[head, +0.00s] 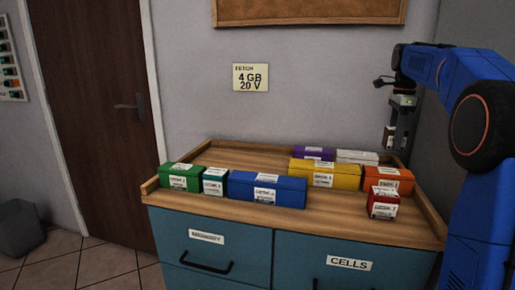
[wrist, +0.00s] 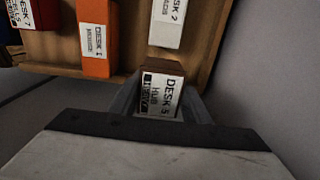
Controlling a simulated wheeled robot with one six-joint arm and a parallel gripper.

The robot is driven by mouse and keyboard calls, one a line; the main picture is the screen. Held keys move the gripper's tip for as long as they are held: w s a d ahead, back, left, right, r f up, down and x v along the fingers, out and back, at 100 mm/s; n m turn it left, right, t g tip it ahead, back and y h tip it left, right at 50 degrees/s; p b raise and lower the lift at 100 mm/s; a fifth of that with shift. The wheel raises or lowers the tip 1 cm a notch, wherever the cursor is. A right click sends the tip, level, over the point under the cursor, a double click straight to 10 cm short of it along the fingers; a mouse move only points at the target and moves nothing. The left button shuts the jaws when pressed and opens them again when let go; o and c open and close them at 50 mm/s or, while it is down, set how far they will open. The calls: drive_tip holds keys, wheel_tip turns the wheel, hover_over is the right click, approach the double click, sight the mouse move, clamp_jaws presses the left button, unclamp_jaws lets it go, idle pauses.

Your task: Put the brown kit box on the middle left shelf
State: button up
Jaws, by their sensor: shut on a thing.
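The brown kit box (head: 388,138) shows in the head view as a small brown block with a white label, high at the right. It also shows in the wrist view (wrist: 162,92), where its label reads "DESK 5" and a brown top edge is visible. My gripper (head: 396,130) is shut on it and holds it in the air, near the right wall and beyond the right end of the cabinet top. In the wrist view the fingers (wrist: 160,108) lie on both sides of the box. No shelf shows in either view.
A wooden cabinet top (head: 210,210) with raised edges holds several boxes, among them green (head: 180,177), blue (head: 267,189), yellow (head: 325,174), orange (head: 389,180), white (head: 357,157), purple (head: 314,153) and red (head: 383,203). A bin (head: 19,229) stands at far left by a door (head: 95,100).

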wheel_tip(320, 180, down, 10)
drive_tip(key=shift+r, duration=0.3)
drive_tip(key=shift+c, duration=0.7)
drive_tip(key=shift+w+d+r, duration=0.1)
drive_tip(key=shift+w+r, duration=0.1)
drive_tip(key=shift+r, duration=1)
drive_tip(key=shift+w+r, duration=0.15)
drive_tip(key=shift+r, duration=1.05)
